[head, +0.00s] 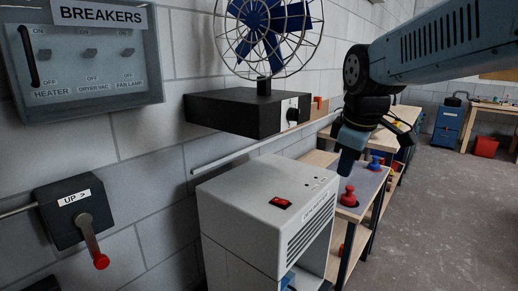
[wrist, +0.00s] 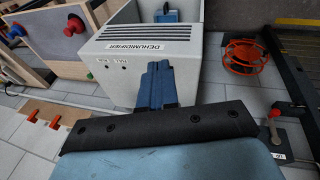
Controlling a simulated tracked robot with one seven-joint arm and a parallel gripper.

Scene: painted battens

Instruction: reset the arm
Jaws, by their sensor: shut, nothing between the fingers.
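My arm reaches in from the upper right in the head view, and my gripper (head: 346,165) points down beside the right end of the grey dehumidifier (head: 270,195). In the wrist view my gripper (wrist: 158,72) shows as two blue fingers pressed together with nothing between them. The fingers overlap the white dehumidifier (wrist: 205,45) in that view; I cannot tell if they touch it. Its label reads "DEHUMIDIFIER", and a red switch (head: 281,203) sits on its top.
A breaker box (head: 90,60) and a lever box (head: 75,210) with a red-tipped handle are on the wall. A fan (head: 268,25) stands on a black box (head: 245,112). A bench with red and blue knobs (head: 349,195) is beyond my gripper.

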